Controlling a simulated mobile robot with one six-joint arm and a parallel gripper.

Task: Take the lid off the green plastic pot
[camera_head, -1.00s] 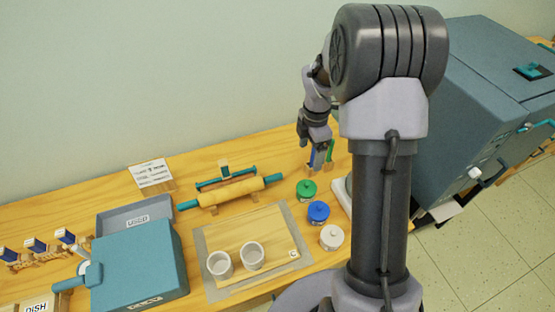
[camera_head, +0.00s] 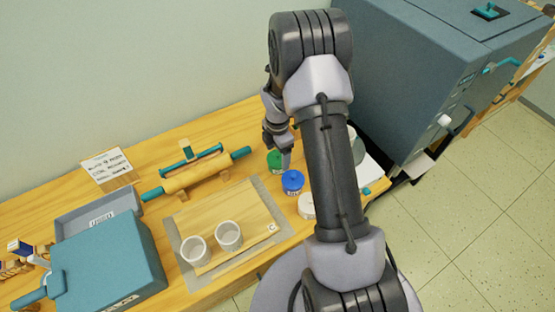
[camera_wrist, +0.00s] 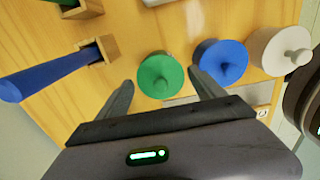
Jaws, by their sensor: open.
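The green pot (camera_head: 274,161) stands on the wooden table, partly hidden by my arm in the head view. My gripper (camera_wrist: 160,95) is open and empty. Its two fingers point toward the green lid, one on each side of it in the picture, with the lid just beyond or between the tips. I cannot tell whether they touch it. In the head view the fingertips are just above and beside the green pot.
A blue-lidded pot (camera_wrist: 221,63) stands close right of the green one, and a white-lidded pot (camera_wrist: 280,51) beyond it. A rolling pin (camera_head: 196,175) and a board with two cups (camera_head: 228,236) lie nearby.

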